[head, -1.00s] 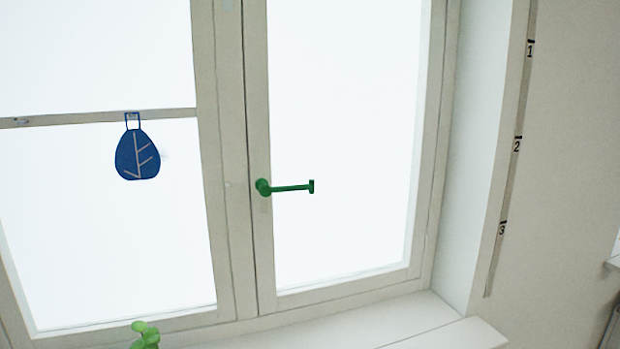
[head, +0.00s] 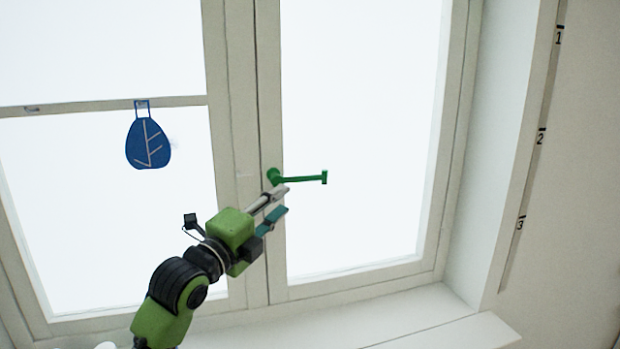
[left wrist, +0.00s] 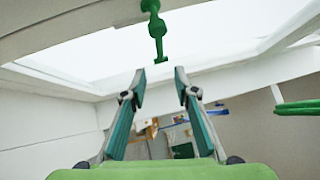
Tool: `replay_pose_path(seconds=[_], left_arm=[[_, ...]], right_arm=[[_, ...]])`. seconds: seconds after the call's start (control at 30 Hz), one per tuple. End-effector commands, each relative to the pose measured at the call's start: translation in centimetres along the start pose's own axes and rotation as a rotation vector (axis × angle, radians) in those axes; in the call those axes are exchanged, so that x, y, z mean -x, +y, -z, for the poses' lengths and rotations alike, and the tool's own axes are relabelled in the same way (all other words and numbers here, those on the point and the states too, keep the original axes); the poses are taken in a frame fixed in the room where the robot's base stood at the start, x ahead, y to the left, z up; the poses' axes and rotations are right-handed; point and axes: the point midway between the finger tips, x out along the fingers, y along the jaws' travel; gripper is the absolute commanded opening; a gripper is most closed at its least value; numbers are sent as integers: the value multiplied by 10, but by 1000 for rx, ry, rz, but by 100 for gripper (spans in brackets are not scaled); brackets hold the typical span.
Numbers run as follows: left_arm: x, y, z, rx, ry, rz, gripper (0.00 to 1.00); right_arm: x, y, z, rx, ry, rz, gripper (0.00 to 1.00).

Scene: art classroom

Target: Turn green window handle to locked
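The green window handle (head: 305,179) is on the frame of the right window sash, with its lever pointing right, close to horizontal. My left gripper (head: 285,199) is open and empty, just below the handle near its pivot end. In the left wrist view the handle (left wrist: 157,28) shows beyond and between the open fingertips (left wrist: 160,72) of my left gripper, apart from them. My right gripper is not in view.
A blue leaf-shaped ornament (head: 148,143) hangs from the left window's crossbar. The white sill (head: 440,315) runs below the window. A numbered strip (head: 530,180) is on the wall edge at right. A green object (left wrist: 300,107) shows at right in the left wrist view.

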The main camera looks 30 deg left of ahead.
Motion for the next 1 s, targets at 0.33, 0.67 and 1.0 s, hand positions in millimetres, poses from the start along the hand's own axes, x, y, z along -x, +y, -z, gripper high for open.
replay_pose_path(seconds=[0.33,0.67,1.0], left_arm=[[-56,-5,0,7,1,-1,28],[-113,-3,0,4,1,-3,28],[-135,0,1,1,1,-2,28]], right_arm=[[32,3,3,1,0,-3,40],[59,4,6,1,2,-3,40],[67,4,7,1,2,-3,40]])
